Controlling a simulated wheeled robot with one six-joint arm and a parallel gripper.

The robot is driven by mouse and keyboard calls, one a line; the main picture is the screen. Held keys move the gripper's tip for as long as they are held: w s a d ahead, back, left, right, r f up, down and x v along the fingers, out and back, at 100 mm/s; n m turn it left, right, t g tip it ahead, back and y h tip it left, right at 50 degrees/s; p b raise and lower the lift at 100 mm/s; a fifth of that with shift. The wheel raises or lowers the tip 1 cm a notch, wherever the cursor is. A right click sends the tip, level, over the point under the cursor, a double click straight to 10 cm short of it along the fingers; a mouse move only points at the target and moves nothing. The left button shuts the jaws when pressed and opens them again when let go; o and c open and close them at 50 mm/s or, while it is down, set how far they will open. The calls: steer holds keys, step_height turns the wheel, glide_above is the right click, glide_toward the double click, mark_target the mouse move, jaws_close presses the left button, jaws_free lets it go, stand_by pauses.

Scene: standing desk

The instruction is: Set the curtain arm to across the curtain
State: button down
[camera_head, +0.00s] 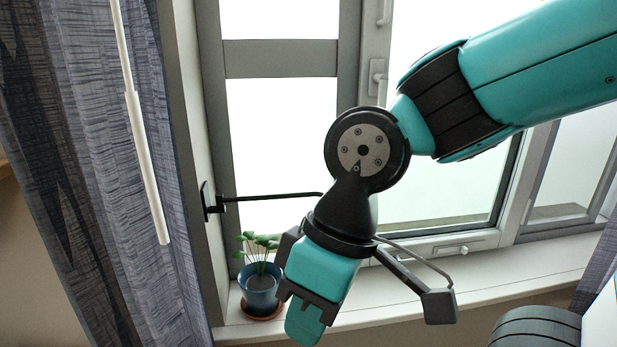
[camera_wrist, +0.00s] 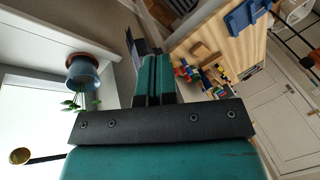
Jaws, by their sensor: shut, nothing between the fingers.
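The curtain arm (camera_head: 270,197) is a thin black rod on a dark bracket fixed to the side wall of the window recess. It points right, across the window pane and away from the curtain (camera_head: 70,150). Its right end meets the outline of my wrist, so its tip is hidden in the head view. In the wrist view a black rod (camera_wrist: 45,159) with a round brassy end shows at the lower left and appears to be the same arm. My gripper (camera_head: 305,322) is shut and empty, below and right of the rod; its teal fingers also show in the wrist view (camera_wrist: 150,75).
A potted plant in a blue pot (camera_head: 260,285) stands on the windowsill (camera_head: 400,308), just left of my gripper. A white rod (camera_head: 145,150) hangs before the curtain. A wooden desk with colored blocks (camera_wrist: 190,72) shows in the wrist view.

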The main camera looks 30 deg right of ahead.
steer(key=w+d+r+m+h+p, duration=0.2)
steer(key=w+d+r+m+p, duration=0.25)
steer(key=w+r+p, duration=0.55)
steer(key=w+d+r+m+g+h+p, duration=0.1)
steer(key=w+d+m+p, duration=0.5)
steer(key=w+d, duration=0.7)
steer(key=shift+w+r+m+g, duration=0.3)
steer(key=shift+w+r+m, duration=0.3)
steer(key=shift+r+m, duration=0.25)
step_height(320, 180, down, 10)
steer(key=s+p, duration=0.1)
steer(key=p, duration=0.1)
steer(key=shift+s+a+p, duration=0.25)
steer(key=shift+a+p, duration=0.05)
steer(key=shift+p, duration=0.05)
steer(key=shift+r, duration=0.15)
